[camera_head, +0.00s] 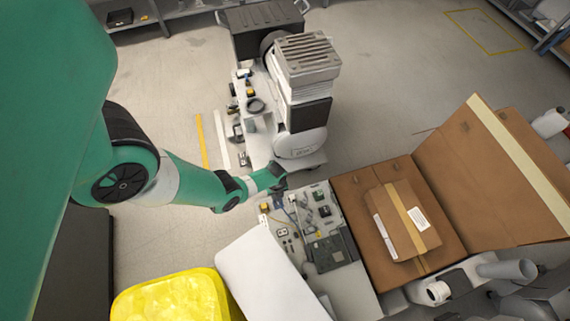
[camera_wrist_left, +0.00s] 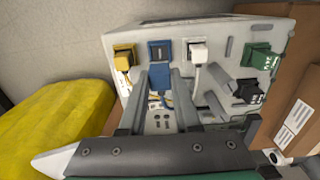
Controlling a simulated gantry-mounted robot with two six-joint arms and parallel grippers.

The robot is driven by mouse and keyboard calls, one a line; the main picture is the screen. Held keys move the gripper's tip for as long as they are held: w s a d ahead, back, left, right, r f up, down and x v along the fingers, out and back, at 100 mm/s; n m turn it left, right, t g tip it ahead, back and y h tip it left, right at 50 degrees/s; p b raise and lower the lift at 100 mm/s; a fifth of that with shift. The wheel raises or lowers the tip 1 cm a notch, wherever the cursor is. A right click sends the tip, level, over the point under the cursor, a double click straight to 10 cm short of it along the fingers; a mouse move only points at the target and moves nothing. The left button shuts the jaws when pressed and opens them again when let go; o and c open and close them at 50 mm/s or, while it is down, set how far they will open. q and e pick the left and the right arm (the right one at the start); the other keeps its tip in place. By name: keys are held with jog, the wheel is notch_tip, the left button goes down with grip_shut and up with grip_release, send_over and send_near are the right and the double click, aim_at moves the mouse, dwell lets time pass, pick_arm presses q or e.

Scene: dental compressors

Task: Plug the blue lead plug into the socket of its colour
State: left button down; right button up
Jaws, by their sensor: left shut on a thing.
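In the left wrist view, a light grey panel carries a row of coloured connectors. The blue socket (camera_wrist_left: 160,49) sits between a yellow connector (camera_wrist_left: 123,58) and a white one (camera_wrist_left: 197,50). The fingers of my left gripper (camera_wrist_left: 160,78) are shut on the blue lead plug (camera_wrist_left: 156,76), just in front of the blue socket. I cannot tell whether the plug is seated in it. In the head view, my left gripper (camera_head: 278,182) is at the panel's far edge, too small to show the plug. My right gripper is not in view.
A green connector (camera_wrist_left: 262,57) and a black one (camera_wrist_left: 248,91) are at the panel's right. In the head view, an open cardboard box (camera_head: 452,215) stands right of the panel, a yellow-covered bin (camera_head: 175,297) lower left, and a white and grey machine (camera_head: 300,95) behind.

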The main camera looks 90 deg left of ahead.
pick_arm(q)
jog(key=shift+f+b, duration=2.4)
jog(key=shift+f, duration=0.3)
jog(key=shift+f+b, duration=0.4)
jog(key=shift+f, duration=0.25)
jog(key=shift+f+b, duration=0.4)
jog(key=shift+b, duration=0.25)
jog(key=shift+c, duration=1.1)
grip_release()
notch_tip(320, 180, up, 7)
jog(key=p, duration=0.7)
jog(key=shift+r, duration=0.15)
